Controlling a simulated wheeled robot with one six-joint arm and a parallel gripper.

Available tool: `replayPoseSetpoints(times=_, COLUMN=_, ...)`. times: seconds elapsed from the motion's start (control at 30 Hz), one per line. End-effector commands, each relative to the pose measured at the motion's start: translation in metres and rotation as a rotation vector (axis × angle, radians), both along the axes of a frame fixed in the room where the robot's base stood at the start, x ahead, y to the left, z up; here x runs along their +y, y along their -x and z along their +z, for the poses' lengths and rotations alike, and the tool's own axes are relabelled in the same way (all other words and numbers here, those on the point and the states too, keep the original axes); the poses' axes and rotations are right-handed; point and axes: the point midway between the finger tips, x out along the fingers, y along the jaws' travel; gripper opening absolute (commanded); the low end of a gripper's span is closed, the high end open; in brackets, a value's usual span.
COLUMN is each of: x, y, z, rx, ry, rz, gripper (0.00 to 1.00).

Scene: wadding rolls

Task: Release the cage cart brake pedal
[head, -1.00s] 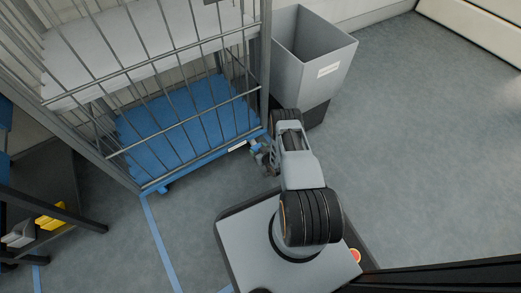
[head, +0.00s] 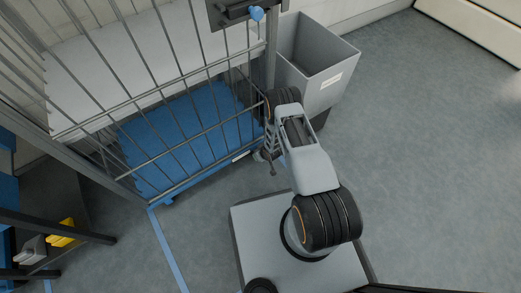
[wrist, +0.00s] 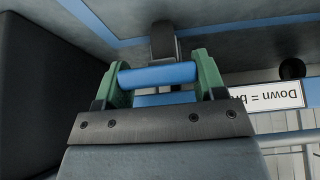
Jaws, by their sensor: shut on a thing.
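The cage cart (head: 192,138) stands at the left in the head view, with a blue base deck and wire bars. In the wrist view the blue brake pedal (wrist: 157,75) lies as a bar between the green fingers of my gripper (wrist: 162,66), which is shut on it. A caster wheel (wrist: 163,38) shows just beyond the pedal. A white label (wrist: 268,97) beside it reads "Down = br", upside down and cut off. In the head view my gripper (head: 268,158) is low at the cart's near right corner; the pedal is hard to make out there.
A grey bin (head: 315,62) stands close right of the cart, behind my arm. A dark rack with yellow and grey items (head: 60,233) is at the lower left. A blue line marks the floor (head: 168,255). Open floor lies to the right.

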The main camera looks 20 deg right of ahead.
Motion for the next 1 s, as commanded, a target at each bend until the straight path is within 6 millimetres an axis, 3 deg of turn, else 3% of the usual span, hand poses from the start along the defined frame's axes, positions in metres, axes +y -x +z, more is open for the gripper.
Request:
replayPoseSetpoints(times=0.6, x=-0.0003, y=-0.0002, z=0.0017, rx=0.044, ry=0.013, rz=-0.002, gripper=0.21)
replayPoseSetpoints(times=0.63, x=-0.0002, y=-0.0003, z=0.0017, rx=0.044, ry=0.013, rz=-0.002, gripper=0.65)
replayPoseSetpoints(times=0.9, x=0.0005, y=-0.0012, z=0.0021, rx=0.041, ry=0.013, rz=0.0, gripper=0.89)
replayPoseSetpoints(times=1.0, x=0.0008, y=-0.0014, z=0.0021, rx=0.04, ry=0.013, rz=0.0, gripper=0.89)
